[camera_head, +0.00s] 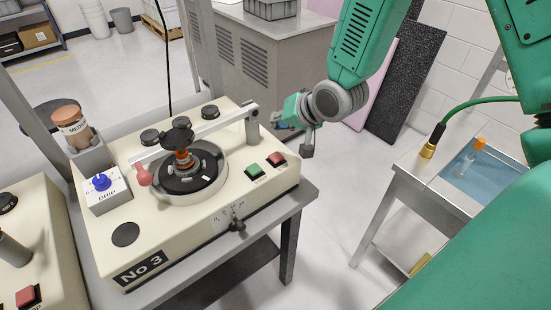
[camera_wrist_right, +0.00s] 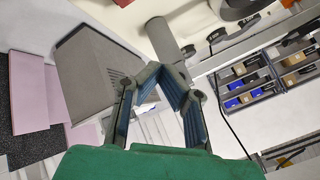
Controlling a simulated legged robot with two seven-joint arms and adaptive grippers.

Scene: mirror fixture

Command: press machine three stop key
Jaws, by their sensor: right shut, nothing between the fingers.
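Machine No 3 (camera_head: 200,215) is a cream box on a grey table, with a "No 3" plate on its front left. Its red key (camera_head: 277,159), the stop key by its colour, sits at the right of the top, beside a green key (camera_head: 254,170). My right gripper (camera_head: 288,118) is shut and empty, above and behind the red key near the end of the machine's white lever arm, apart from the key. In the wrist view its fingers (camera_wrist_right: 160,82) show against the floor and a grey cabinet; I cannot make out the red key there. My left gripper is not in view.
The white lever arm (camera_head: 226,122) and its post (camera_head: 252,126) stand close to my right gripper. A round turntable (camera_head: 187,183) is mid-machine. Another machine (camera_head: 35,240) with a red key is at left. A steel cart (camera_head: 433,185) stands at right, with free floor between.

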